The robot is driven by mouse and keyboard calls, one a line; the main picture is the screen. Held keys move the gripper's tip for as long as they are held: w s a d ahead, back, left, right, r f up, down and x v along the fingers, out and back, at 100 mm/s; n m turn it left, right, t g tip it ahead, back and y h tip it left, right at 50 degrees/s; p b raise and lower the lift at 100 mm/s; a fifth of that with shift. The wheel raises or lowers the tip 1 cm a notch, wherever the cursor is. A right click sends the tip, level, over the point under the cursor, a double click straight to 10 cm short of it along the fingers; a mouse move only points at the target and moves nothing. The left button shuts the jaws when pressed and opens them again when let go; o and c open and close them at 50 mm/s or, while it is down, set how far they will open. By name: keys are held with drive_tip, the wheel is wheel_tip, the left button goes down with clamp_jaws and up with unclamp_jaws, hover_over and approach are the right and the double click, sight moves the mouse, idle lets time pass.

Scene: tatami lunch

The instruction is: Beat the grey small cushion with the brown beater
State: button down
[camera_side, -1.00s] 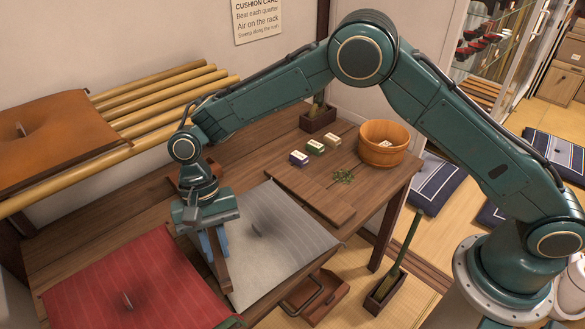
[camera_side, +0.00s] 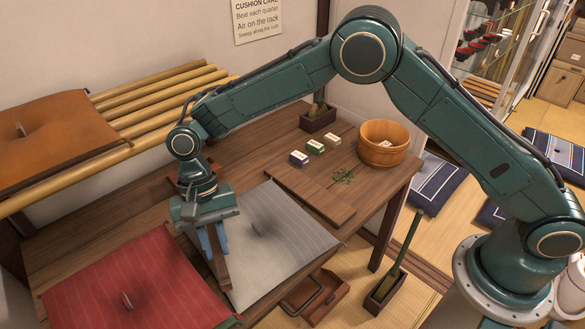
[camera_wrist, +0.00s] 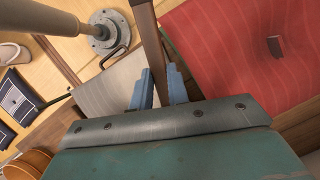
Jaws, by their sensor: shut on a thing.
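The grey cushion (camera_side: 280,240), pale with thin stripes and a dark dimple, lies on the wooden table in the side view. It is partly hidden in the wrist view (camera_wrist: 108,85). My gripper (camera_side: 214,242) is above the cushion's left edge, its blue fingers pointing down. The fingers are shut on the brown beater (camera_side: 222,270), a flat brown bar. In the wrist view the beater (camera_wrist: 146,35) runs from between my fingers (camera_wrist: 160,90) to the top edge, where it is cut off. I cannot tell whether it touches the cushion.
A red cushion (camera_side: 150,285) lies left of the grey one. An orange cushion (camera_side: 55,140) rests on bamboo poles (camera_side: 165,100) behind. A wooden tub (camera_side: 383,145), small boxes (camera_side: 315,146) and green leaves (camera_side: 343,176) are on the table's right side.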

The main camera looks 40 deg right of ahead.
wheel_tip(320, 180, down, 4)
drive_tip(key=shift+r, duration=0.2)
wheel_tip(320, 180, up, 9)
drive_tip(key=shift+r, duration=0.15)
drive_tip(key=d+f+n, duration=0.2)
drive_tip(key=d+f, duration=0.1)
drive_tip(key=d, duration=1.3)
drive_tip(key=d+f+n+h, duration=0.1)
drive_tip(key=d+f, duration=0.3)
drive_tip(key=d, duration=1.2)
drive_tip(key=shift+s+n, duration=0.45)
drive_tip(key=shift+n, duration=0.25)
